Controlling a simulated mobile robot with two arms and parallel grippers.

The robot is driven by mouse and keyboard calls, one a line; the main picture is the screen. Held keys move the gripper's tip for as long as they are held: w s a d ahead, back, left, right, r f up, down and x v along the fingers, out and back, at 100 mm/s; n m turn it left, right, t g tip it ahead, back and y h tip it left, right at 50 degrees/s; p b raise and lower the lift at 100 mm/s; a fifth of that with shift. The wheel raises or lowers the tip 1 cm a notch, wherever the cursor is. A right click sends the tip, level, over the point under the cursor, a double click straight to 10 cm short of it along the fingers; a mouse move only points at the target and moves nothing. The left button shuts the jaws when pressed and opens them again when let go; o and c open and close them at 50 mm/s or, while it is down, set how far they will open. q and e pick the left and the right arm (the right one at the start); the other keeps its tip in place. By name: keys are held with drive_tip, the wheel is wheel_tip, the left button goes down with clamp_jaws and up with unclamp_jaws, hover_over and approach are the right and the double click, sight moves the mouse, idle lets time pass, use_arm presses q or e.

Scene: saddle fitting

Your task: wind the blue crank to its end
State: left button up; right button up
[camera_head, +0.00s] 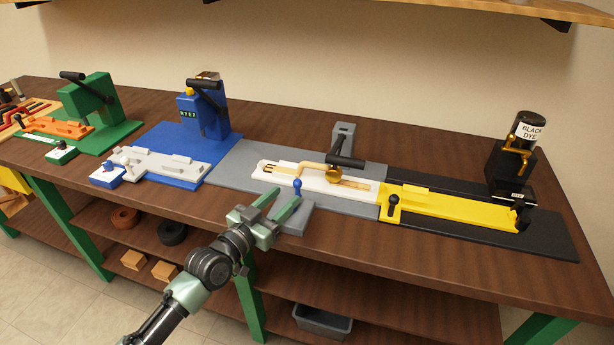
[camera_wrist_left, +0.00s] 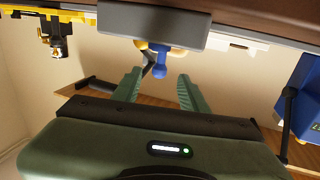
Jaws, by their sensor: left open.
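The blue crank handle (camera_head: 297,188) is a small upright knob at the front of the grey station (camera_head: 235,166), above a grey block (camera_head: 294,219). My left gripper (camera_head: 287,195) reaches in from the front, with its two green fingers apart and their tips close to the knob. In the left wrist view, which looks upside down, the blue knob (camera_wrist_left: 159,71) shows between the tips of my open left gripper (camera_wrist_left: 161,76). I cannot tell whether a finger touches it. The crank's arm is mostly hidden. My right gripper is not in view.
On the grey station lies a white bed (camera_head: 345,187) with a brass rod, below a black lever (camera_head: 345,161). A yellow fixture (camera_head: 450,206) with a black dye bottle is to the right. A blue press (camera_head: 203,110) and green press (camera_head: 88,100) stand left. The table's front edge is close.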

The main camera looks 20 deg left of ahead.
sight(295, 187)
use_arm(q)
drive_tip(key=shift+w+d+r, duration=0.15)
drive_tip(key=shift+w+d, duration=0.05)
drive_tip(key=shift+w, duration=0.25)
drive_tip(key=shift+w+r, duration=0.15)
drive_tip(key=shift+w, duration=0.15)
drive_tip(key=x, duration=0.4)
drive_tip(key=shift+w+d, duration=0.2)
drive_tip(key=shift+w, duration=0.3)
drive_tip(key=c, duration=0.9)
clamp_jaws()
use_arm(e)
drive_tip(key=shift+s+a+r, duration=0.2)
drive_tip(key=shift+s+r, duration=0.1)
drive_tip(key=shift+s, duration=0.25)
